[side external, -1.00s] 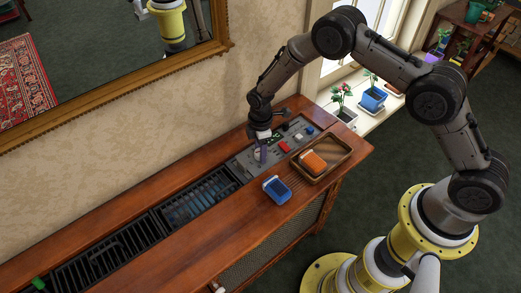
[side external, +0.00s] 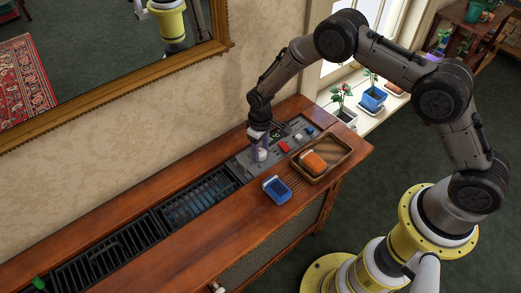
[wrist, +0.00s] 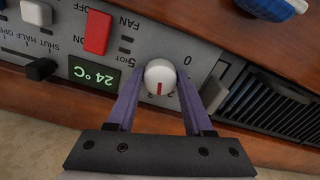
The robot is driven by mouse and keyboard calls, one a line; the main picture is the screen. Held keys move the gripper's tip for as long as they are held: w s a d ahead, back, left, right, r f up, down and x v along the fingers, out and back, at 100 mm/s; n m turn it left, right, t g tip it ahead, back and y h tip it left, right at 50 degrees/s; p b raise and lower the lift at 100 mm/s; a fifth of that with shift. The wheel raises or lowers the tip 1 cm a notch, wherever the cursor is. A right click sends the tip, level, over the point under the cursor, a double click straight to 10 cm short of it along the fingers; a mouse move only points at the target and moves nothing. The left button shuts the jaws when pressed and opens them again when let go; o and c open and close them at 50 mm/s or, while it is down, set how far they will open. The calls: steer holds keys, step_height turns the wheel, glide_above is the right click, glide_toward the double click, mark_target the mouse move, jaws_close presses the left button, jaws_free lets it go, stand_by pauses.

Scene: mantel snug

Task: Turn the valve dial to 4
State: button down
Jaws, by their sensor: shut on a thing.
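The valve dial (wrist: 160,75) is a white round knob with a red pointer line, set in a grey control panel (wrist: 203,54). In the wrist view its scale looks upside down, with a 0 to its upper right and a 5 to its upper left. The red line points down in the picture, towards small digits partly hidden by the knob and fingers. My gripper (wrist: 160,92) has its two purple fingers on either side of the knob, shut on it. In the side view my gripper (side external: 259,153) covers the dial.
A red fan switch (wrist: 97,32), a green 24 °C display (wrist: 94,75) and a dark slider knob (wrist: 40,69) sit beside the dial. A wooden tray (side external: 340,161) holds an orange object (side external: 313,161). A blue object (side external: 277,189) lies on the wooden top. A dark grille (side external: 200,200) adjoins the panel.

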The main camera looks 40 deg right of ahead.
mark_target(260, 151)
steer(key=m, duration=0.6)
steer(key=shift+m, duration=0.3)
steer(key=m, duration=0.5)
stand_by(0.4)
steer(key=shift+c, duration=1.4)
jaws_free()
step_height(260, 151, up, 14)
